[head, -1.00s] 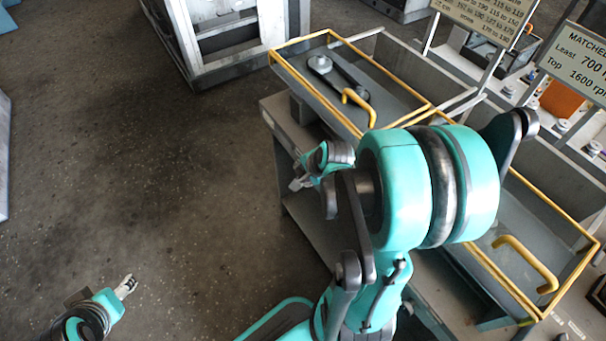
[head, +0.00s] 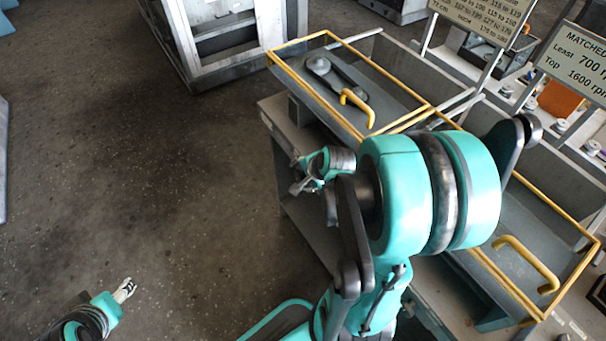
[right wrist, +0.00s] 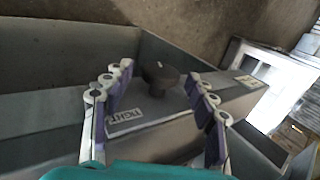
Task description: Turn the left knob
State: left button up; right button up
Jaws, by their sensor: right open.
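A dark knob (right wrist: 162,76) stands on a grey surface beside a label reading "TIGHT" (right wrist: 125,117) in the right wrist view. My right gripper (right wrist: 164,92) is open, with its purple-padded fingers apart on either side of the knob; I see no contact. In the head view my right gripper (head: 303,183) is beside the left front of the bench (head: 278,115), partly hidden by my arm. I cannot make out the knob there. My left gripper (head: 126,289) is low over the floor at the lower left, too small to read.
Two yellow-railed covers (head: 392,82) with yellow handles lie on the bench; a belt and pulley (head: 322,68) show under the left one. Sign boards (head: 580,62) stand behind. A grey metal frame (head: 230,40) stands at the back. The floor at left is clear.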

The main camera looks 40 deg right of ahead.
jog(key=shift+r, duration=0.1)
jog(key=v, duration=1.1)
jog(key=shift+s+r, duration=0.25)
jog(key=shift+r, duration=0.05)
jog(key=shift+a, duration=0.2)
jog(key=w+a+r+n, duration=0.1)
jog(key=a+n, duration=1.6)
jog(key=n, duration=0.2)
jog(key=shift+w+r+t+y, duration=0.3)
jog(key=shift+r, duration=0.1)
